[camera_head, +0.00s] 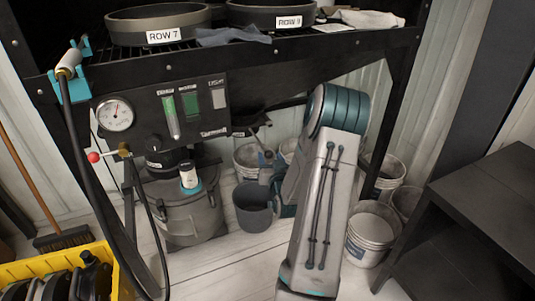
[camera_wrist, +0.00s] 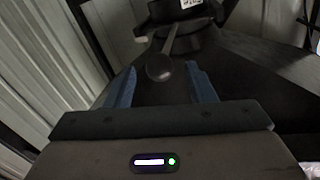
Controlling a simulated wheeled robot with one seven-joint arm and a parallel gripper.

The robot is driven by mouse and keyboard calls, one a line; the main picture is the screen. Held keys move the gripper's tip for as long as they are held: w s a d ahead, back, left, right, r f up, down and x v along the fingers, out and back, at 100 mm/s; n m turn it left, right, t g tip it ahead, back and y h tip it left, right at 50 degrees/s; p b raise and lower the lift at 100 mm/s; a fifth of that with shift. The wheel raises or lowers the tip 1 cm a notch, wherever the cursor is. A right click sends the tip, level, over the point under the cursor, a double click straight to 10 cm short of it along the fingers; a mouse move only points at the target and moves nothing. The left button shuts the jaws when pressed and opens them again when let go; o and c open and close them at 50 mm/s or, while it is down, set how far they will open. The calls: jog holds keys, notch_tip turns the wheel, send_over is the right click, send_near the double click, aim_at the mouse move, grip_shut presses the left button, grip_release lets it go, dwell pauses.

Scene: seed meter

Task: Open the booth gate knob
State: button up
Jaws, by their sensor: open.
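A dark, round knob (camera_wrist: 159,68) on a thin rod shows in the wrist view. The rod runs up to a dark round fitting (camera_wrist: 185,42). My gripper (camera_wrist: 161,75) is open, with one blue finger to the left of the knob and the other to the right. The knob appears between the fingertips, with gaps on both sides and no visible contact. In the head view, my gripper (camera_head: 266,158) is small and partly hidden by my arm, below the hopper's short lever (camera_head: 252,130).
A gauge panel (camera_head: 160,110) hangs under the rack at left, above a grey drum (camera_head: 190,215). A dark bucket (camera_head: 254,208) stands below my gripper. White buckets (camera_head: 372,232) stand right of my arm. A black shelf (camera_head: 470,215) is at far right.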

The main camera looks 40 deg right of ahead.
aim_at(268, 151)
jog(key=shift+x, duration=2.25)
